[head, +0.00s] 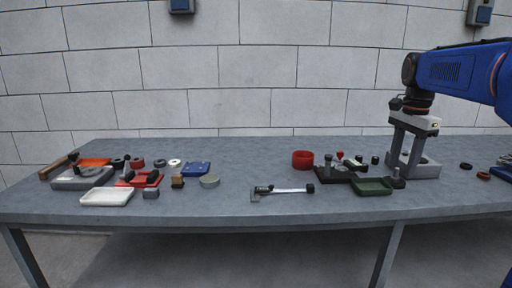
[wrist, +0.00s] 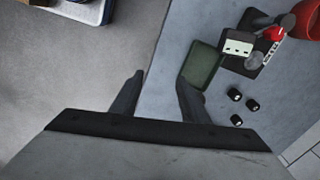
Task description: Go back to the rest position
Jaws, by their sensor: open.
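My gripper (head: 403,162) hangs from the blue arm at the right of the head view, pointing down in front of or above the right part of the table (head: 235,208). In the wrist view its two dark fingers (wrist: 160,80) stand apart with nothing between them. They appear over the table's edge, with floor beyond to the left. A grey block-like thing (head: 426,167) shows behind the fingers in the head view. I cannot tell whether the fingers touch anything.
A green tray (head: 372,187) lies close to the gripper; it also shows in the wrist view (wrist: 203,68). Near it are a black fixture (head: 335,175) and a red bowl (head: 302,159). A caliper-like tool (head: 290,190) lies mid-table. A white tray (head: 107,197) and several parts are left.

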